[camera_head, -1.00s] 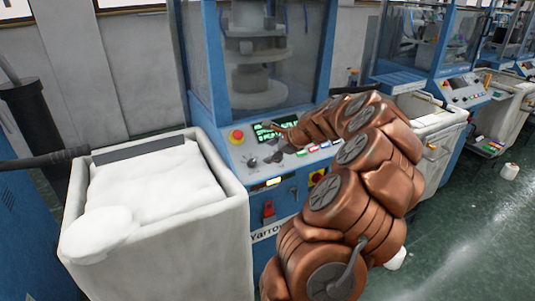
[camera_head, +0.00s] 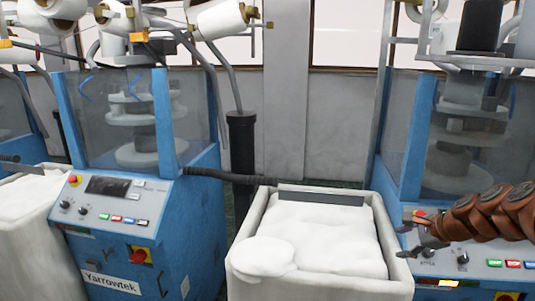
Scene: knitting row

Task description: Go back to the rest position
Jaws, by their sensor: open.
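My gripper (camera_head: 404,237) is at the right of the head view, at the end of my copper-coloured arm, which comes in from the right edge. Its dark fingers point left and stand apart, with nothing seen between them. It appears in front of the control panel of the right blue knitting machine (camera_head: 405,165) and hides part of that panel. I cannot tell how far it is from the panel, and nothing shows it touching.
A grey-white bin (camera_head: 240,245) with white fabric (camera_head: 325,240) stands between the two machines. The left machine (camera_head: 175,225) has a dark display (camera_head: 108,186). Yarn cones (camera_head: 220,18) hang above.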

